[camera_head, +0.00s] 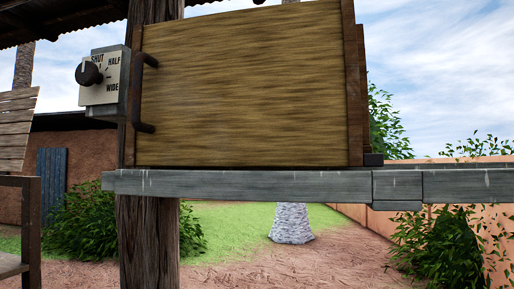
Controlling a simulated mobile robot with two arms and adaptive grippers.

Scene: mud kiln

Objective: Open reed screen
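The reed screen (245,85) is a wide brown panel with a horizontal grain, framed by reddish-brown side posts. It stands upright above a grey rail (245,185). A dark bar handle (144,95) is fixed at its left edge. The panel fills the space between its left post and the right post (354,90). Neither of my grippers shows in the head view.
A dial box (104,77) marked SHUT, HALF and WIDE sits on the left by a thick wooden post (150,235). A small dark block (373,160) lies on the rail at right. Bushes (440,245) and a whitish stone pillar (292,224) stand beyond.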

